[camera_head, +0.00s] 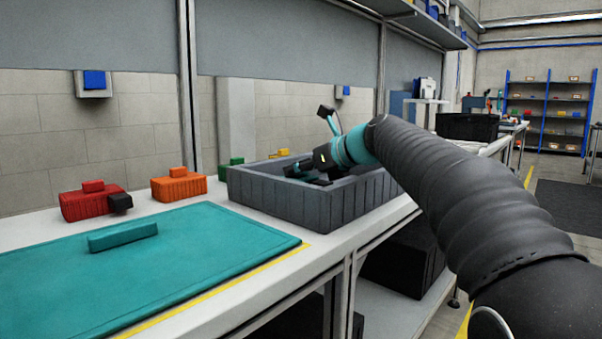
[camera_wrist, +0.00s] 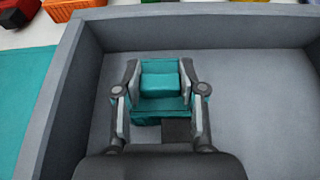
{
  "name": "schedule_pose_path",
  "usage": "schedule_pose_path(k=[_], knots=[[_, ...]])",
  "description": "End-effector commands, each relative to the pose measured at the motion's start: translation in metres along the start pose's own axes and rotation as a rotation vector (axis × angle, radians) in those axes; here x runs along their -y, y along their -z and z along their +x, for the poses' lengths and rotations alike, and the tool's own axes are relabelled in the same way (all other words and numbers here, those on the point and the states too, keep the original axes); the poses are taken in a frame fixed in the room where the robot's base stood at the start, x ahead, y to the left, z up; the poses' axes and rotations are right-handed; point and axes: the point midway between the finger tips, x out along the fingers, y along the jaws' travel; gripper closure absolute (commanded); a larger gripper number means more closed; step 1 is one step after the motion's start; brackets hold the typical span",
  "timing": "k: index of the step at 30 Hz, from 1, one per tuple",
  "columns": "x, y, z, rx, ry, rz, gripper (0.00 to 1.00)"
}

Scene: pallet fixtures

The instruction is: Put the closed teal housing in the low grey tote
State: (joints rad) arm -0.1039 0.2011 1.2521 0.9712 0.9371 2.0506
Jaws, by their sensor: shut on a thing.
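The low grey tote (camera_head: 290,200) stands on the bench, and its wall (camera_wrist: 200,30) surrounds my gripper in the wrist view. The teal housing (camera_wrist: 160,82) is between my gripper's fingers (camera_wrist: 161,97), inside the tote's outline. A dark block shows at the housing's near side. My gripper is shut on the housing. Whether the housing touches the tote floor I cannot tell. In the head view my gripper (camera_head: 318,172) reaches down into the tote, and the tote's front wall hides the housing.
A teal mat (camera_head: 200,255) with a loose teal bar (camera_head: 122,236) lies left of the tote. Red (camera_head: 90,204), orange (camera_head: 178,185) and green (camera_head: 228,168) housings stand along the back of the bench. A black crate (camera_head: 467,127) stands farther right.

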Motion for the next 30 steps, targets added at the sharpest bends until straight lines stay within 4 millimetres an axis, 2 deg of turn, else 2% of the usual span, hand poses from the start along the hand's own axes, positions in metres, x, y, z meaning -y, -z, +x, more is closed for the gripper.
schedule_pose_path(k=[9,10,12,13,24,30], knots=[[0.0,0.001,0.0,0.001,0.0,-0.001,1.0],[0.0,0.001,0.0,0.001,0.0,-0.001,0.55],[0.0,0.001,0.0,0.001,0.0,-0.001,0.37],[0.0,0.001,0.0,0.001,0.0,-0.001,0.35],[0.0,-0.003,-0.002,0.001,0.0,-0.001,0.35],[0.0,-0.003,-0.03,0.002,0.003,-0.001,0.35]])
